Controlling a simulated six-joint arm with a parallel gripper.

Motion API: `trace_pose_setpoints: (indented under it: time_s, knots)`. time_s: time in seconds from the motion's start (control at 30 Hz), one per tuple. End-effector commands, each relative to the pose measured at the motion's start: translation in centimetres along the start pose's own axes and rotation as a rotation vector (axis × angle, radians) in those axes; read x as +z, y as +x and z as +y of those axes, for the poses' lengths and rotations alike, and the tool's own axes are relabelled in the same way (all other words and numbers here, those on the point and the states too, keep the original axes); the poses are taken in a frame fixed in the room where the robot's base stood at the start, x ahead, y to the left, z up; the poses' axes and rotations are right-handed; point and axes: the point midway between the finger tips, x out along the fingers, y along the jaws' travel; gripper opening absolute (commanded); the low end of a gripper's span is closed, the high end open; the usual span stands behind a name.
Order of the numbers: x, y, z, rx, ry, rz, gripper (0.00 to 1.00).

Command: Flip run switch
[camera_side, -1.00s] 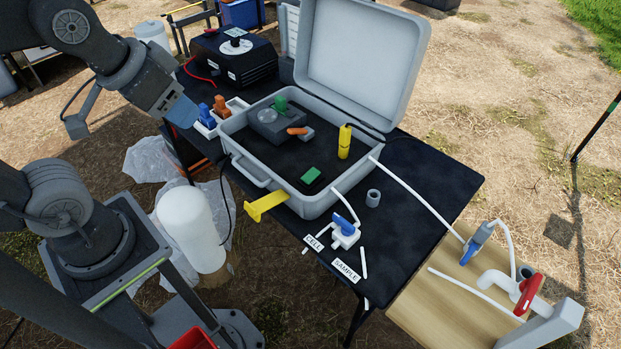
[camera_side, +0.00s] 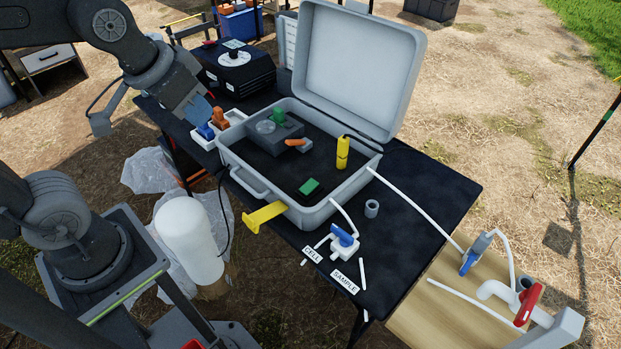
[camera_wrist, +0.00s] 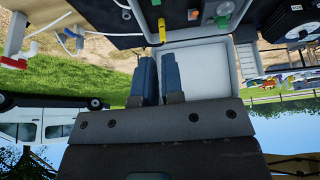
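An open grey case (camera_side: 240,155) lies on the black table. Inside it a dark grey pump block (camera_side: 262,138) carries a green part (camera_side: 278,117) and an orange lever (camera_side: 296,142). A flat green rocker-like piece (camera_side: 309,186) lies near the case's front wall. No label shows which of these is the run switch. My gripper (camera_side: 203,110) hangs above the left end of the case, near the blue (camera_side: 206,130) and orange (camera_side: 220,117) clips. In the wrist view, my gripper's blue fingers (camera_wrist: 159,77) have a narrow gap with nothing between them.
A yellow cylinder (camera_side: 343,152) stands upright in the case. The raised lid (camera_side: 365,65) blocks the back side. A yellow handle (camera_side: 264,216) juts out in front. A blue-handled valve (camera_side: 343,238) and white tubes lie front right. A black box (camera_side: 236,75) stands behind.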

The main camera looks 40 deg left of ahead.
Motion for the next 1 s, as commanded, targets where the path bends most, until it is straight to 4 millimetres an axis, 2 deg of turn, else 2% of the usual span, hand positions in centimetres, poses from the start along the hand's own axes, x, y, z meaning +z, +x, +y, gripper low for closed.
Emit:
trace_pose_setpoints:
  time_s: [0.1,0.27,0.5,0.8,1.0]
  knots:
    - [-2.4,2.1,0.2,0.001,0.001,-0.044,0.00]
    - [-5.4,5.3,0.6,0.001,0.001,-0.091,0.00]
    - [-8.8,11.8,1.2,0.001,0.001,-0.162,0.00]
    - [-10.6,20.1,2.1,-0.001,0.002,-0.236,0.00]
    - [-10.7,22.9,2.4,-0.001,0.002,-0.255,0.00]
